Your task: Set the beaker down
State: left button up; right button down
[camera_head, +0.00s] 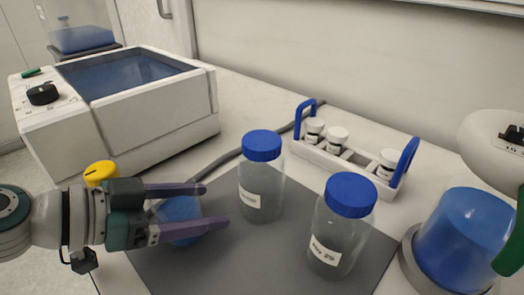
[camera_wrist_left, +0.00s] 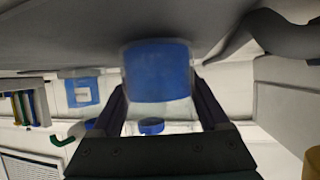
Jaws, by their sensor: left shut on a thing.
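The beaker (camera_head: 180,222), clear with blue contents, is between the fingers of my left gripper (camera_head: 190,210), over the left part of the dark grey mat (camera_head: 240,265). My left gripper is shut on it, and the near finger hides part of it. In the left wrist view the beaker (camera_wrist_left: 158,72) is between both fingers (camera_wrist_left: 162,115), with its blue part close to the grey surface at the top. I cannot tell whether its base touches the mat. My right gripper is not visible.
Two blue-capped bottles (camera_head: 262,180) (camera_head: 342,228) stand on the mat right of the beaker. A white water bath (camera_head: 150,125) is behind left, with a yellow knob (camera_head: 100,172) nearby. A rack of small jars (camera_head: 340,165) stands behind; a blue vessel (camera_head: 465,235) is at right.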

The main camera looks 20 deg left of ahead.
pick_arm(q)
jog(key=shift+f, duration=0.25)
jog(key=o, duration=1.3)
jog(key=shift+r, duration=0.1)
jog(key=shift+r, duration=0.15)
jog(key=v, duration=1.2)
